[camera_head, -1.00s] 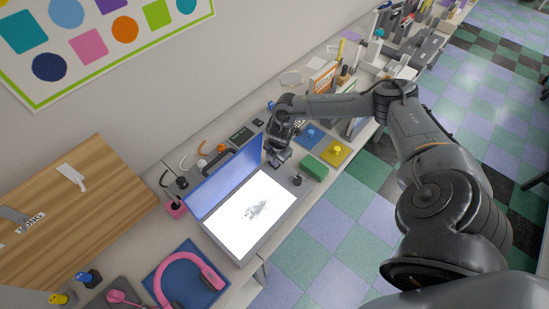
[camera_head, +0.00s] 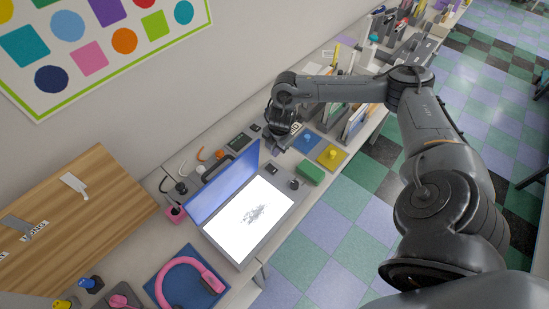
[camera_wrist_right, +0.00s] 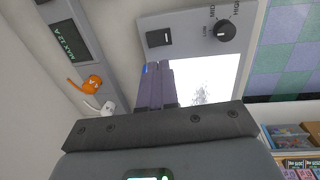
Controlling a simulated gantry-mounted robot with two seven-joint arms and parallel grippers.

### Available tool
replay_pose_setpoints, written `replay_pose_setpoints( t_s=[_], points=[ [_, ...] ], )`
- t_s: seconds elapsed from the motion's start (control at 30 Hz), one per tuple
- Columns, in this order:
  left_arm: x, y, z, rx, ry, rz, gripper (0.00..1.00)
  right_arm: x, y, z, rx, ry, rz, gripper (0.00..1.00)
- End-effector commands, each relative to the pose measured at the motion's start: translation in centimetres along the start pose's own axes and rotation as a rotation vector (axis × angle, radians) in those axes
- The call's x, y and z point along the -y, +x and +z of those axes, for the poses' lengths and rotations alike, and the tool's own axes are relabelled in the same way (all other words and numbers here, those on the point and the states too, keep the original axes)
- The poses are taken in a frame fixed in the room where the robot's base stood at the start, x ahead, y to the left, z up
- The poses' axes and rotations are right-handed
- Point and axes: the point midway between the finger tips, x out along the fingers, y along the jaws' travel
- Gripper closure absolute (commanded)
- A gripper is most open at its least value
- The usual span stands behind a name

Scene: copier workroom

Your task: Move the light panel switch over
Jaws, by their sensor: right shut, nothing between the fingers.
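The light panel (camera_head: 233,254) is a grey slab with a lit white face, standing open with a blue upright lid (camera_head: 225,182) along its far side. Its small dark switch (camera_head: 271,169) sits on the grey strip at its right end, beside a round knob (camera_head: 294,183). In the right wrist view the switch (camera_wrist_right: 159,38) is a dark rectangle near the knob (camera_wrist_right: 226,30), which is marked LOW, MID, HIGH. My right gripper (camera_head: 277,149) is shut and empty, apart from the switch and beyond it. Its fingers (camera_wrist_right: 155,86) also show in the wrist view. My left gripper is not in view.
A green block (camera_head: 310,173) and a yellow mat (camera_head: 332,157) lie right of the panel. A MAX 12 A power strip (camera_wrist_right: 70,40) with orange and white plugs lies behind the panel.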

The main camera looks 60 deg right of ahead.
Motion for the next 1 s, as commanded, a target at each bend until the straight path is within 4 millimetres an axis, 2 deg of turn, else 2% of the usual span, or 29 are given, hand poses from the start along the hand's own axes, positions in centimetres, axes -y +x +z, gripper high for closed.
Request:
replay_pose_setpoints(
  t_s=[0.13, 0.33, 0.73, 1.0],
  points=[
    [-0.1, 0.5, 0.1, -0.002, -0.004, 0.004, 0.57, 0.0, -1.8, 0.0, 0.000, -0.001, 0.001, 1.00],
    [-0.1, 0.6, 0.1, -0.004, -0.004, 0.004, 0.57, 0.0, -2.9, 0.0, 0.001, -0.001, 0.000, 1.00],
    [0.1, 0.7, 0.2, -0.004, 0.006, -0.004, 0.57, 0.0, -3.0, 0.0, 0.000, 0.000, 0.000, 1.00],
    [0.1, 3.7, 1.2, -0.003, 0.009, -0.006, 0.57, -1.0, -2.6, -0.1, -0.002, 0.001, 0.006, 1.00]
  ],
)
